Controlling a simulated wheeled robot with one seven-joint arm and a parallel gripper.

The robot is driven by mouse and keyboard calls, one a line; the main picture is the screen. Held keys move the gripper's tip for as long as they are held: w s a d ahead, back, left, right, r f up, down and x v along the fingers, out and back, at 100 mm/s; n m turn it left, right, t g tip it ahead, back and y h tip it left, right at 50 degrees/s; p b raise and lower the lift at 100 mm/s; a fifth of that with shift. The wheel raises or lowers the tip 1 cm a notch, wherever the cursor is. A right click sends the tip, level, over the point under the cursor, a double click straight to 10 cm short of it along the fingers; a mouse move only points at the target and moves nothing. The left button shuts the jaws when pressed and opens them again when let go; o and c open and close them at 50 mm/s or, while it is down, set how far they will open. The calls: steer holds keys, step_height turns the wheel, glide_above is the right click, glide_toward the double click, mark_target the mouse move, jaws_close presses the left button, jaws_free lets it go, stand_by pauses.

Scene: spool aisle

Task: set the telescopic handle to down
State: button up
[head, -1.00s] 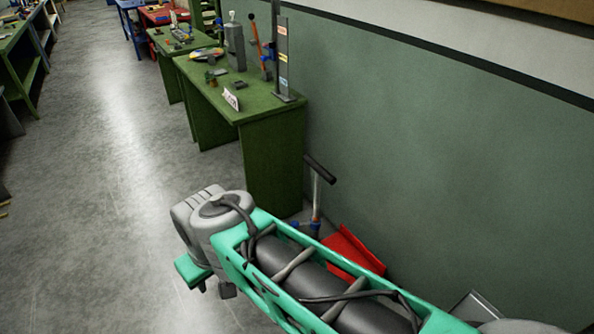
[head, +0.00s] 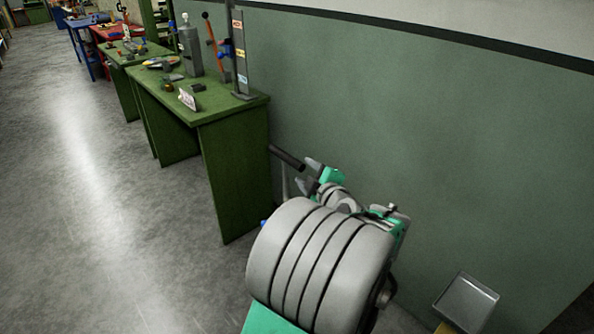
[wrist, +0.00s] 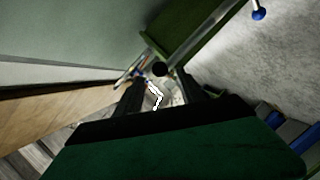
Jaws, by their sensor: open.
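The telescopic handle's black grip (head: 287,157) shows in the head view beside the green table's near end, close to the wall. A short piece of its pale pole shows below; the rest is hidden behind my arm. My gripper (head: 308,174) is open, just to the right of the grip and slightly below it, with nothing between its fingers. In the wrist view, my dark gripper fingers (wrist: 163,84) stand apart. A small round black end (wrist: 160,69), probably the grip, shows near their tips; I cannot tell whether they touch.
The green table (head: 235,112) stands left of the handle, with a bottle and a post stand on it. The green wall (head: 430,140) is close on the right. A grey tray (head: 467,300) is at lower right. The floor aisle (head: 90,220) at left is clear.

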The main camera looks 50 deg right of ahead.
mark_target(297, 164)
steer(key=x, duration=0.7)
steer(key=shift+w+p, duration=0.15)
steer(key=shift+p, duration=0.2)
jaws_close()
stand_by(0.9)
